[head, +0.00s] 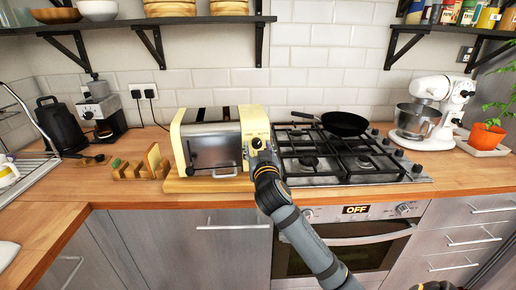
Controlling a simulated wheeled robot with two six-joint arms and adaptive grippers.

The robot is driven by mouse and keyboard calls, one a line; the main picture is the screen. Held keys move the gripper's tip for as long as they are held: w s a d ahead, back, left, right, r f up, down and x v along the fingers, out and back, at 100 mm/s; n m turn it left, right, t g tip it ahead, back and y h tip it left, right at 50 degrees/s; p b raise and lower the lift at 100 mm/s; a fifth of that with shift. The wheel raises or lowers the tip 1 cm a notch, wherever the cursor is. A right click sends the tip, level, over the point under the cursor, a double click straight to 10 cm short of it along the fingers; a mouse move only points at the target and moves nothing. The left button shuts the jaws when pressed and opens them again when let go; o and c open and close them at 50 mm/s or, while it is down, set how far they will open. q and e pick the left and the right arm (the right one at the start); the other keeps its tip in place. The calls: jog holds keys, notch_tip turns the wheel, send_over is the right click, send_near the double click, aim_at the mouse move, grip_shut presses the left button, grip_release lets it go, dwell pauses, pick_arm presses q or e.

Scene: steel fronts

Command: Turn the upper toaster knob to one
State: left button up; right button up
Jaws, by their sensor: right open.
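The toaster (212,147), cream and steel, stands on a wooden board on the counter, left of the hob. Its cream control panel (254,120) is at its right end. A dark upper knob (256,142) shows on that panel, just above my right gripper. My right gripper (260,153) is open, in front of the panel and close to the upper knob; I cannot tell whether it touches it. The gripper and wrist hide the lower part of the panel. The knob's setting is too small to read.
A gas hob (335,160) with a black pan (344,123) lies right of the toaster. A white stand mixer (425,110) is further right. A wooden holder (140,168) and a coffee grinder (101,108) stand left. The oven (345,238) is below. Shelves hang above.

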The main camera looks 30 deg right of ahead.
jog(key=shift+c, duration=0.3)
grip_shut()
jog(key=shift+r+n+p, duration=0.15)
jog(key=shift+n+p, duration=0.75)
jog(key=shift+n, duration=0.2)
jog(key=n+p, duration=0.3)
jog(key=n, duration=0.1)
jog(key=shift+s, duration=0.1)
jog(key=n+p, duration=0.3)
jog(key=n, duration=0.2)
jog(key=shift+n+p, duration=0.4)
jog(key=shift+n, duration=0.1)
